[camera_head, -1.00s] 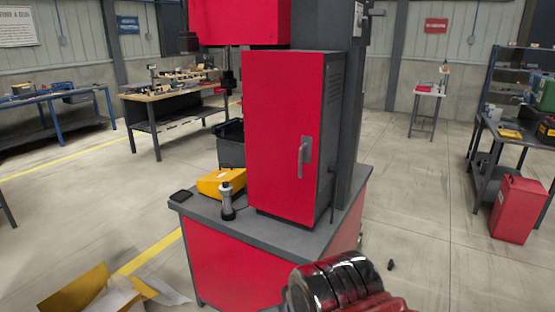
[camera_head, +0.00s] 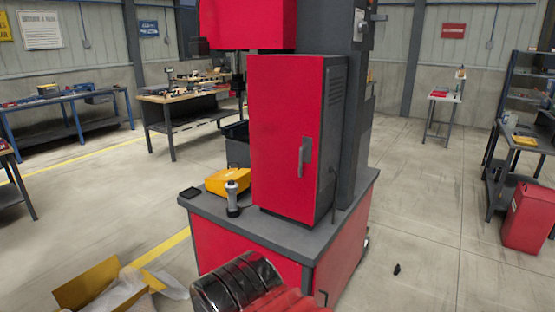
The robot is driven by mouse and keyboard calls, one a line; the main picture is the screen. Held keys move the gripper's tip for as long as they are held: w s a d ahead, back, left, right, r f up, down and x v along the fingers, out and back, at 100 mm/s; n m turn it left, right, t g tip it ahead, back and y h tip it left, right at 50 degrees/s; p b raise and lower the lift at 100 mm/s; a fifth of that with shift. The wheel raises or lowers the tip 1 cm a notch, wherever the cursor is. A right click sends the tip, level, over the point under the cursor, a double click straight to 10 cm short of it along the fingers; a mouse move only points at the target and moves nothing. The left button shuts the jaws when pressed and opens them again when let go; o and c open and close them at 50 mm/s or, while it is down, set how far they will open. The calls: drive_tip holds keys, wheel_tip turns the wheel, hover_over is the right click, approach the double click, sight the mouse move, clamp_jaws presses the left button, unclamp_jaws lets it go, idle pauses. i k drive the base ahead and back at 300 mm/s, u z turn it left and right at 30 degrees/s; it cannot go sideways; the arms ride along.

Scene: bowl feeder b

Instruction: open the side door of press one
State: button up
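Press one appears to be the red and grey machine in the middle of the head view. Its red side door (camera_head: 285,140) is a tall panel that looks shut. A grey upright handle (camera_head: 304,157) sits on the door's right side. A black and red rounded part, which looks like my own arm, is at the bottom edge, in front of the red base (camera_head: 235,245) and apart from the door. My gripper's fingers do not show.
A grey tabletop (camera_head: 285,232) carries a yellow object (camera_head: 222,181) and a grey-black cylindrical tool (camera_head: 232,198). An open cardboard box (camera_head: 95,287) lies front left. A red cabinet (camera_head: 527,217) stands right. Floor right of the press is mostly clear.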

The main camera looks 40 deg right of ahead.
sight(284, 92)
drive_tip(key=u, duration=0.85)
drive_tip(key=k, duration=0.9)
drive_tip(key=z, duration=0.9)
drive_tip(key=i, duration=1)
drive_tip(key=z, duration=0.1)
